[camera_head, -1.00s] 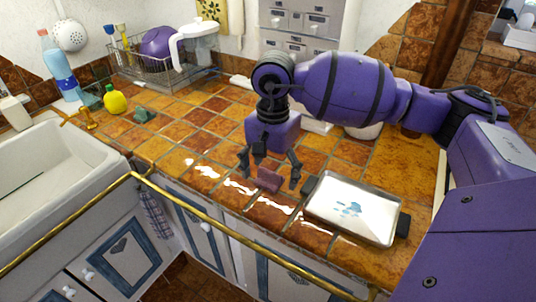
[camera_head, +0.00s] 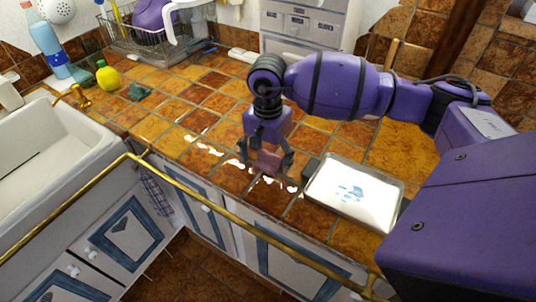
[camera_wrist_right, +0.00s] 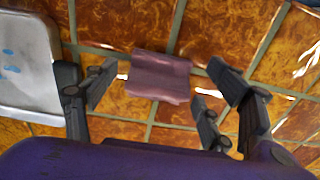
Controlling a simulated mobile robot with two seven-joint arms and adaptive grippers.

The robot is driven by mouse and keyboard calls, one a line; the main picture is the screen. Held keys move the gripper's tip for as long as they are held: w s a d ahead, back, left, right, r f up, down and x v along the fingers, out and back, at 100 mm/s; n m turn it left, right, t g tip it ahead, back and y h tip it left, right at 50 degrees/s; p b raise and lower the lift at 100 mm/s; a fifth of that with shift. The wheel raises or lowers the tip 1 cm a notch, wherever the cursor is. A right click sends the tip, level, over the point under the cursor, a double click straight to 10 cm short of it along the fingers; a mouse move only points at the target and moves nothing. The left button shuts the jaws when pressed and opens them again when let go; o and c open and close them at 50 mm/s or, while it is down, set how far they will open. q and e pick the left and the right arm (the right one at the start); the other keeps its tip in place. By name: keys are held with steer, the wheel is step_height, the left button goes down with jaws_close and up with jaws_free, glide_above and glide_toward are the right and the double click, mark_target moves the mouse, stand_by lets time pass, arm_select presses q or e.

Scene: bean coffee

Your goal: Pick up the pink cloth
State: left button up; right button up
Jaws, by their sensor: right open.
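The pink cloth (camera_head: 267,162) is a small folded piece on the tiled counter near its front edge. It also shows in the right wrist view (camera_wrist_right: 158,76), lying flat ahead of the fingers. My right gripper (camera_head: 266,166) points down over the cloth with its fingers spread to either side. In the right wrist view the right gripper (camera_wrist_right: 155,95) is open with nothing between its pads; whether the fingers touch the counter I cannot tell. My left gripper is not in view.
A metal tray (camera_head: 398,207) with blue spots lies right of the cloth. A brass rail (camera_head: 205,203) runs along the counter front. A sink (camera_head: 90,150), a yellow bottle (camera_head: 107,76) and a green cloth (camera_head: 138,92) are at left. Tiles left of the gripper are clear.

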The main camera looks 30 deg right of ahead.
steer(key=shift+f, duration=0.15)
steer(key=c, duration=1.1)
steer(key=shift+r, duration=0.2)
steer(key=shift+r, duration=0.25)
step_height(320, 180, up, 2)
steer(key=s+a+r, duration=0.2)
steer(key=s+r, duration=0.3)
steer(key=s, duration=0.1)
steer(key=s+a+r+b, duration=0.1)
steer(key=s+a+r, duration=0.1)
steer(key=s+r, duration=0.3)
steer(key=shift+s+a, duration=0.35)
steer(key=shift+s, duration=0.8)
